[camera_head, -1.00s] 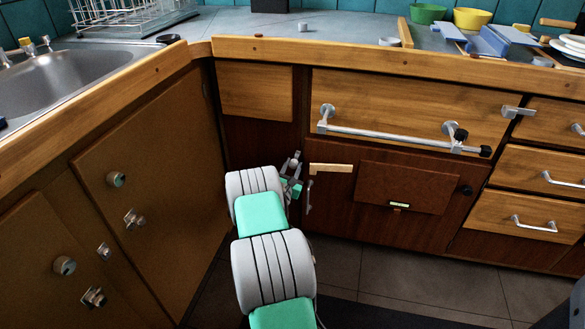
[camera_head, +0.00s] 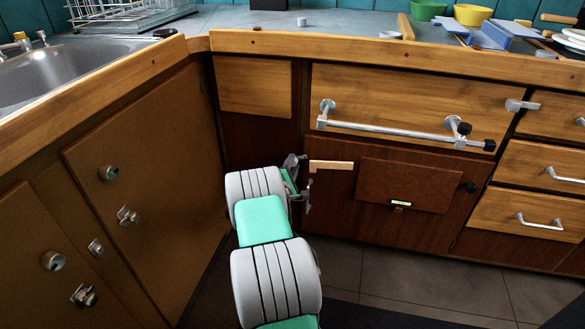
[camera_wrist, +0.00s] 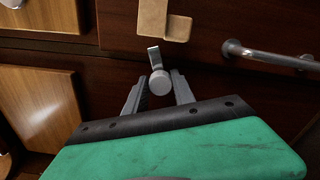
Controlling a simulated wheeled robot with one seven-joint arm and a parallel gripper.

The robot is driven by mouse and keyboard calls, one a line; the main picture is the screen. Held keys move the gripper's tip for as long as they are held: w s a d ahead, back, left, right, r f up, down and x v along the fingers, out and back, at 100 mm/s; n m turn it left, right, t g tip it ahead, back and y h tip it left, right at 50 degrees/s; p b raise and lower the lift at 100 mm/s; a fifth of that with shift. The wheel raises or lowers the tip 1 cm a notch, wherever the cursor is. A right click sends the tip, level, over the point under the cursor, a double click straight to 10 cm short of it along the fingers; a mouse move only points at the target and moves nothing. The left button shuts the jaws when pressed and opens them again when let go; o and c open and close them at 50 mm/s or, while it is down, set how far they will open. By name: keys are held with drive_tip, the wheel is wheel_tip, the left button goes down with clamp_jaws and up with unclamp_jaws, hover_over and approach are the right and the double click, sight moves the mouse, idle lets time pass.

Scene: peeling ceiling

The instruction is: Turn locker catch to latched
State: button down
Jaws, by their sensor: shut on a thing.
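The locker catch is a small grey metal round knob (camera_wrist: 160,82) with a short flat tab above it in the wrist view. It sits at the left edge of the dark red-brown locker door (camera_head: 345,210), near a pale wooden bar (camera_head: 331,165). My gripper (camera_wrist: 159,90) has one finger on each side of the knob and is shut on it. In the head view my gripper (camera_head: 298,170) is at the door's left edge, and the catch is mostly hidden by it.
A metal rail (camera_head: 390,133) runs across the wooden drawer above the door. A vertical metal handle (camera_head: 308,195) is just below my gripper. An angled brown cabinet (camera_head: 150,180) stands at left. Dark floor (camera_head: 350,270) is clear in front of the locker.

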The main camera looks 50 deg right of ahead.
drive_tip(key=shift+f+m+b, duration=0.15)
drive_tip(key=shift+m+b, duration=0.65)
drive_tip(key=shift+m, duration=1.2)
drive_tip(key=c, duration=1.1)
unclamp_jaws()
drive_tip(key=shift+o, duration=0.2)
drive_tip(key=shift+a, duration=0.1)
drive_tip(key=p+v, duration=0.1)
drive_tip(key=v, duration=0.6)
drive_tip(key=shift+s+a+p, duration=0.2)
drive_tip(key=shift+a+p, duration=0.1)
drive_tip(key=shift+p, duration=0.1)
